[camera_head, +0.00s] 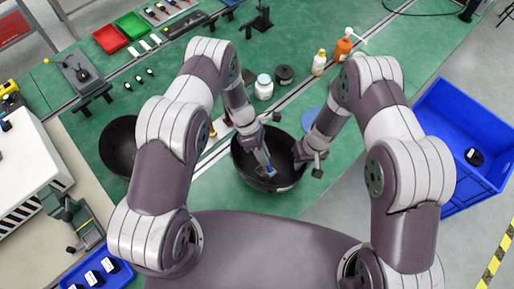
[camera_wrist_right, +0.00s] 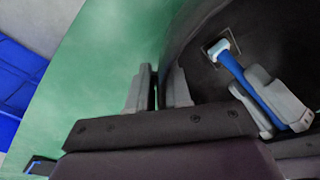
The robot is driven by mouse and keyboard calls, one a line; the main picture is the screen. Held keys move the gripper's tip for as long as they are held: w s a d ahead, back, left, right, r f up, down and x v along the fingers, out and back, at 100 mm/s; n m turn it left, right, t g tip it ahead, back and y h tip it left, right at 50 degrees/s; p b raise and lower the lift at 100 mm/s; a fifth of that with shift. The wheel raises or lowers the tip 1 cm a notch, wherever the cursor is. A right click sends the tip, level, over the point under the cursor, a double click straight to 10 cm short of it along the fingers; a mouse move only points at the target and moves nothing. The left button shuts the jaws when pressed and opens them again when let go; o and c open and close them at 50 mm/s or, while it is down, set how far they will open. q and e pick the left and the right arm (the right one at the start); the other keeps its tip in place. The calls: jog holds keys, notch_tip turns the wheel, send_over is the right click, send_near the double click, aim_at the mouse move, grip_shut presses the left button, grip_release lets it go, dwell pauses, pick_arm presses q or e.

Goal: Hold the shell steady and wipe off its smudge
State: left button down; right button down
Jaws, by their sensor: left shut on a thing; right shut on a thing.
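The shell (camera_head: 241,160) is a dark round bowl, open side up, on the green table. My right gripper (camera_head: 307,157) is shut on its right rim; in the right wrist view its fingers (camera_wrist_right: 160,90) close on the wall's edge. My left gripper (camera_head: 263,158) is inside the bowl, shut on a blue-handled wiper (camera_head: 268,171). In the right wrist view the wiper (camera_wrist_right: 250,84) has a pale tip at a small square-edged mark on the inner wall. I cannot tell whether that mark is the smudge, or whether the tip touches the wall.
A second dark bowl (camera_head: 116,150) stands left of the shell, partly behind my left arm. A white jar (camera_head: 264,87), dark jar (camera_head: 284,75) and bottles (camera_head: 319,63) stand behind. A blue crate (camera_head: 462,130) is at the right.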

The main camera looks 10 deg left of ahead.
pick_arm(q)
jog(key=shift+s+d+f, duration=0.15)
jog(key=shift+s+d, duration=0.4)
jog(key=shift+s, duration=0.1)
jog(key=shift+w+r, duration=0.15)
jog(key=shift+r, duration=2.95)
jog(key=shift+r, duration=0.1)
jog(key=shift+r, duration=1.4)
jog(key=shift+d, duration=0.1)
jog(key=shift+s+d+f+t+y, duration=0.7)
jog(key=shift+s+d+t+y, duration=0.1)
jog(key=shift+y, duration=0.3)
